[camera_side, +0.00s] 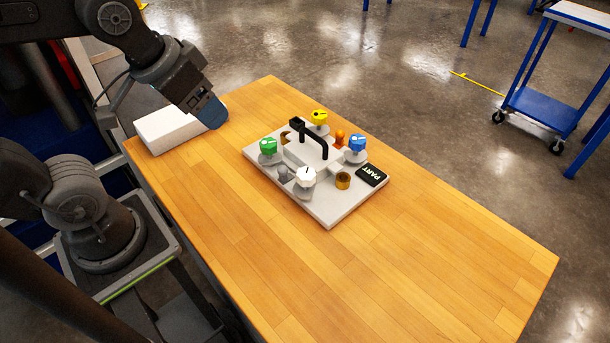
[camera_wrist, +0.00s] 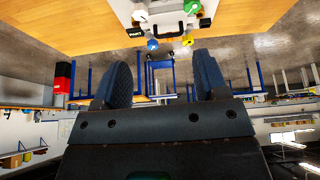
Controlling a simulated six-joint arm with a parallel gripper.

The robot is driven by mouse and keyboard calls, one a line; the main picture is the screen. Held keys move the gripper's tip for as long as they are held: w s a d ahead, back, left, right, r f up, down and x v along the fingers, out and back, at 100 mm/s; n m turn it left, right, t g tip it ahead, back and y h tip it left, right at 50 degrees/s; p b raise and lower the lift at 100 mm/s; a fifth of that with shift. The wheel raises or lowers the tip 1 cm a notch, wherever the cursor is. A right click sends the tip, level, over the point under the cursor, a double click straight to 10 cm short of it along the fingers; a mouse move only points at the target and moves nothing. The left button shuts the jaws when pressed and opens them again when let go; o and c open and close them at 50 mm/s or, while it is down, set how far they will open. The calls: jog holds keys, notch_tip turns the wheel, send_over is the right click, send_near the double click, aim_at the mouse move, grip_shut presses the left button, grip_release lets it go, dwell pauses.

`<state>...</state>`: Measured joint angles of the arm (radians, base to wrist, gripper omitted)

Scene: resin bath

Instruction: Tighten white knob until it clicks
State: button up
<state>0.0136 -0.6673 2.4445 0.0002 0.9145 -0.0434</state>
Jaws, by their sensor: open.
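The white knob (camera_side: 305,177) is on the near corner of a light grey plate (camera_side: 330,215) on the wooden table. A dark pointer mark shows on its top. It also shows small at the top of the wrist view (camera_wrist: 140,16). My gripper (camera_side: 211,114) is at the left side of the table, over the right end of a white block, well away from the knob. In the wrist view my gripper (camera_wrist: 162,68) has its two dark blue fingers apart with nothing between them.
The plate also bears green (camera_side: 268,146), yellow (camera_side: 319,117) and blue (camera_side: 356,143) knobs, a black handle (camera_side: 314,138), a brass ring (camera_side: 343,181) and a black PART label (camera_side: 372,175). The white block (camera_side: 167,130) lies at the table's left edge. The right side of the table is clear.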

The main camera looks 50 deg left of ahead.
jog(key=w+d+f+n+g, duration=0.2)
jog(key=w+d+g, duration=0.1)
jog(key=w, duration=0.6)
jog(key=n+g, duration=0.1)
jog(key=g, duration=0.1)
send_near(306, 173)
jog(key=shift+n, duration=0.3)
notch_tip(306, 173, down, 9)
jog(key=shift+w+f, duration=0.15)
jog(key=shift+c, duration=0.4)
jog(key=c, duration=0.9)
jog(key=shift+o, duration=0.2)
